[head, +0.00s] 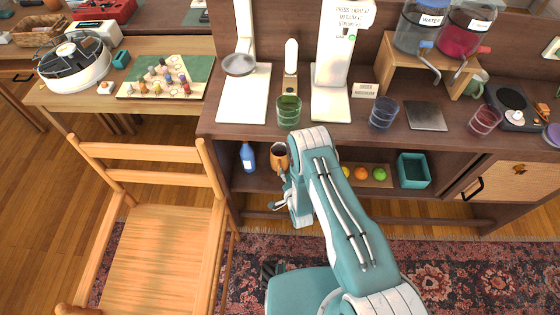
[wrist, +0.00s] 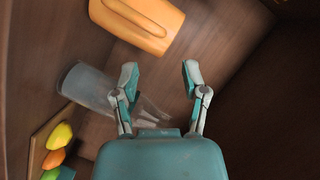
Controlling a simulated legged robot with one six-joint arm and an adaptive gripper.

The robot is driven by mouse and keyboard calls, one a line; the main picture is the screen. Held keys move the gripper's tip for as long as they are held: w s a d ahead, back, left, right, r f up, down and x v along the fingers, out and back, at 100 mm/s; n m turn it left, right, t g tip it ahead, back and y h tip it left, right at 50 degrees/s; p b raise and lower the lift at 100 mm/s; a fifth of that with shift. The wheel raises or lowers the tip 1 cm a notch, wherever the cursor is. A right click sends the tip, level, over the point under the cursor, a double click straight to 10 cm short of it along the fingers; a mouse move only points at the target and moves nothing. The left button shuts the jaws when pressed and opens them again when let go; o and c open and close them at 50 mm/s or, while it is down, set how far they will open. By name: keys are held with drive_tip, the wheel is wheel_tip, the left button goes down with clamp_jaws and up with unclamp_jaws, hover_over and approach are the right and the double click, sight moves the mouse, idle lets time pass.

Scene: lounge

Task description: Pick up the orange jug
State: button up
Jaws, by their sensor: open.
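The orange jug (head: 279,159) stands on the lower shelf of the dark wooden counter in the head view, with the blue bottle to its left. In the wrist view the orange jug (wrist: 148,24) lies at the top, just beyond the fingertips and cut off by the frame edge. My gripper (wrist: 160,75) is open, with nothing between its fingers. In the head view my gripper (head: 281,192) is just in front of and below the jug, partly hidden by my own arm. The jug appears apart from both fingers.
A blue bottle (head: 248,157) stands left of the jug. A clear grey container (wrist: 86,86) is beside my left finger in the wrist view. Fruit, including a green one (head: 379,174), and a teal bin (head: 413,170) are to the right. A wooden chair (head: 160,250) stands at left.

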sight(279, 161)
drive_tip(key=x, duration=0.6)
drive_tip(key=shift+s+a+f, duration=0.2)
drive_tip(key=shift+a, duration=0.1)
clamp_jaws()
